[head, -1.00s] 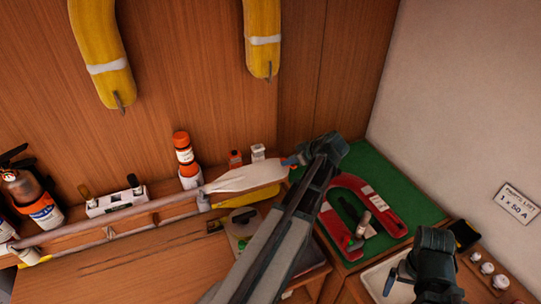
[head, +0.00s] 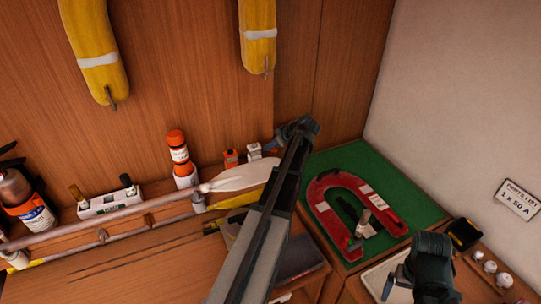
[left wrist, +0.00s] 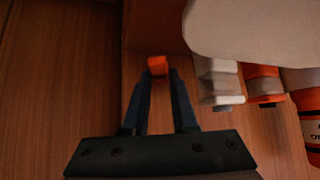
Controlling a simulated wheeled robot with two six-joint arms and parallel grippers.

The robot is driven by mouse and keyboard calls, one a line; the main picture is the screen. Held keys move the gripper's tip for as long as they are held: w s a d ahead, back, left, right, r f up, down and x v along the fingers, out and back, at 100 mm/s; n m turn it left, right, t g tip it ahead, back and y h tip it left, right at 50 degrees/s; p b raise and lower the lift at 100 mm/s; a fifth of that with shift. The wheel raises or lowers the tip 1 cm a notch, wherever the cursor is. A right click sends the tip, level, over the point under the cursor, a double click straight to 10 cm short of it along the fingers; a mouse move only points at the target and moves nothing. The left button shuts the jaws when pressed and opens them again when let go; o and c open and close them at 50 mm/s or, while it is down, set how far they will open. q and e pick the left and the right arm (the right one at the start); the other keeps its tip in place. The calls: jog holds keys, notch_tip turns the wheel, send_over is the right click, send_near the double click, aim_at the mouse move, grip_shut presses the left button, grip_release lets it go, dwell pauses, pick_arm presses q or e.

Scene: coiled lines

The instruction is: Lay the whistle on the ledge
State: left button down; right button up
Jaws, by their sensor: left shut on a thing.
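The whistle (left wrist: 158,66) shows as a small orange block between the fingertips of my left gripper (left wrist: 159,82) in the left wrist view. That gripper is shut on it. In the head view my left gripper (head: 273,146) is by the back wall, at the right of the small items on the wooden ledge (head: 158,190), and its arm hides part of the scene. I cannot tell whether the whistle touches the ledge. My right gripper (head: 432,268) is at the lower right, and its fingers are not clear.
A pale paddle (head: 245,177) lies along the ledge's front. An orange-topped bottle (head: 178,155), an orange-and-white item (head: 231,159) and a white-and-grey item (head: 254,151) stand behind it. A red horseshoe-shaped object (head: 325,200) lies on a green mat (head: 405,195).

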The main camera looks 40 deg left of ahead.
aim_at(274, 151)
pick_arm(q)
notch_tip(274, 151, down, 4)
jog(key=b, duration=0.4)
jog(key=shift+w+a, duration=0.1)
jog(key=shift+a, duration=0.05)
jog(key=shift+r, duration=0.1)
